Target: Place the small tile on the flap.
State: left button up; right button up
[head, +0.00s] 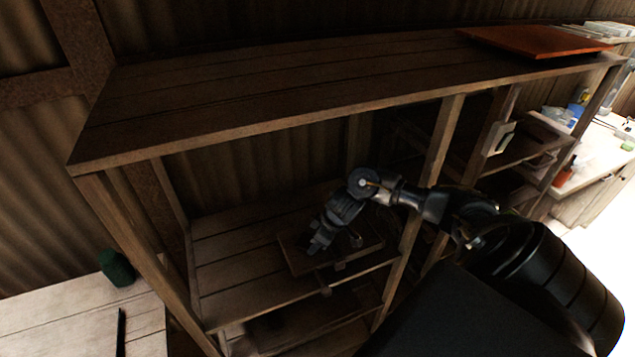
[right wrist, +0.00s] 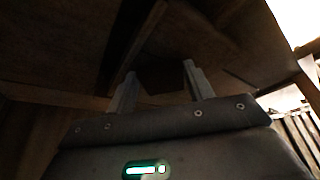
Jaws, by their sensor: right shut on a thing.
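My right gripper (head: 318,246) reaches into the middle bay of the wooden shelf, low over a flat wooden board (head: 292,258) that looks like the flap. The board lies by the front edge of the lower shelf, partly hidden by the gripper. In the right wrist view my right gripper (right wrist: 160,85) has its two fingers apart with a dark, flat-looking thing (right wrist: 162,78) between them. It is probably the small tile, but the dim light hides its outline. I cannot tell whether it touches the board. My left gripper is not in view.
The shelf's top board (head: 270,90) and upright post (head: 440,140) frame the bay closely around my arm. An orange-red board (head: 535,41) lies on top at the right. A green canister (head: 117,267) stands on the pale table at the lower left. The lower shelf's left part is clear.

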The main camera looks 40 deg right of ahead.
jog(key=shift+f, duration=0.15)
jog(key=o, duration=1.1)
jog(key=shift+a+r, duration=0.1)
jog(key=shift+r, duration=0.1)
jog(key=shift+d, duration=0.25)
jog(key=shift+d+r, duration=0.1)
jog(key=shift+r, duration=0.35)
jog(key=v, duration=0.9)
jog(key=shift+s+a+r, duration=0.25)
jog(key=shift+s+r, duration=0.05)
jog(key=shift+s, duration=0.05)
